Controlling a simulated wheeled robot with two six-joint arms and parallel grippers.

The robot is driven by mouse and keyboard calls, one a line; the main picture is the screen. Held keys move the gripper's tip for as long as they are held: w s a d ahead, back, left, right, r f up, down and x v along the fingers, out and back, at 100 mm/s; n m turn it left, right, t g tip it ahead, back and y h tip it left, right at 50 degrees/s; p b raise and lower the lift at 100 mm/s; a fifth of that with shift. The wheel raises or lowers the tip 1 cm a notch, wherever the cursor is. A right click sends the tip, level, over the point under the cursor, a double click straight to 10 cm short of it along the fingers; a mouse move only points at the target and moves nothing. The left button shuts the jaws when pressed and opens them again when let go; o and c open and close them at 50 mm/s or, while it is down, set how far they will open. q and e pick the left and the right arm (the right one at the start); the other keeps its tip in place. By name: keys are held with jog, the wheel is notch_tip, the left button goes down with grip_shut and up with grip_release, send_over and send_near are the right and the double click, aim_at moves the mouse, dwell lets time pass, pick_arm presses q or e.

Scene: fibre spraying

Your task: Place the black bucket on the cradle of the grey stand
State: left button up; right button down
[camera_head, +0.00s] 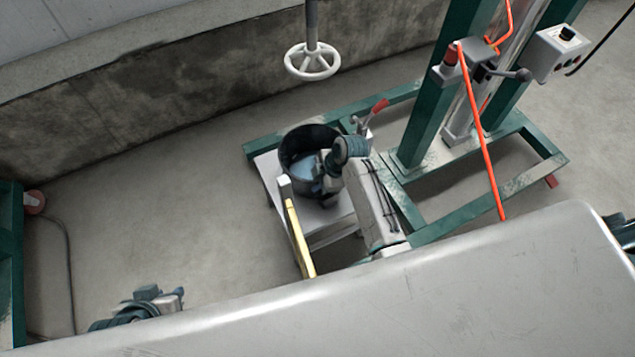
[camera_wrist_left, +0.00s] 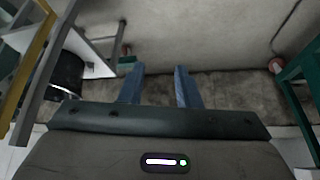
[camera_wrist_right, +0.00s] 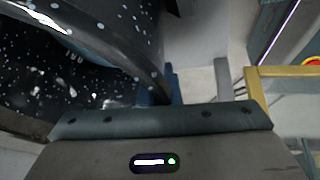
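The black bucket (camera_head: 297,142), speckled with pale spots inside, is upright over the light-grey stand (camera_head: 334,218). I cannot tell whether it rests on the cradle or hangs just above it. My right gripper (camera_head: 328,178) is at the bucket's near right rim. In the right wrist view, the bucket (camera_wrist_right: 110,40) fills the left side, and the fingers (camera_wrist_right: 160,92) are close together with its wall between them. My left gripper (camera_head: 168,299) is at the lower left, away from the bucket. In the left wrist view, its fingers (camera_wrist_left: 160,88) are apart and empty; the bucket (camera_wrist_left: 66,75) shows at the left.
A yellow bar (camera_head: 298,238) rises at the stand's front. A green frame (camera_head: 530,180) with posts and an orange hose (camera_head: 480,130) stands behind and right. A white handwheel (camera_head: 312,62) hangs above. Open floor (camera_head: 150,210) lies to the left.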

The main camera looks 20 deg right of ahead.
jog(key=c, duration=2)
grip_release()
jog(key=shift+f, duration=0.1)
jog(key=o, duration=0.4)
